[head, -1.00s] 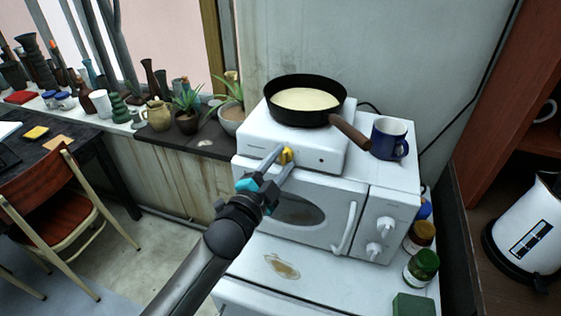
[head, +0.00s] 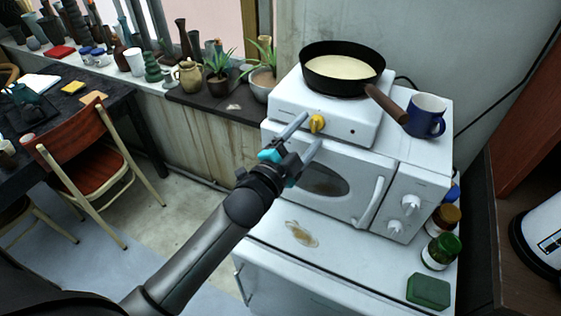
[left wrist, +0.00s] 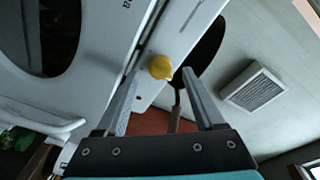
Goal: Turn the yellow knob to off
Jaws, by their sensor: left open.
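The yellow knob (head: 317,124) is on the front of a white hot plate (head: 357,117) that stands on a white microwave. My left gripper (head: 311,131) is open in front of the hot plate, with its two fingers pointing at the knob. In the left wrist view the knob (left wrist: 161,67) shows between and beyond the fingertips of the left gripper (left wrist: 160,75), apart from them. The fingers hold nothing. My right gripper is not in view.
A black pan (head: 343,69) with pale contents sits on the hot plate, its brown handle (head: 386,103) reaching right. A blue mug (head: 427,116) stands on the microwave (head: 333,180). Jars (head: 441,250) and a green block (head: 429,291) are at lower right. Potted plants (head: 219,89) stand left.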

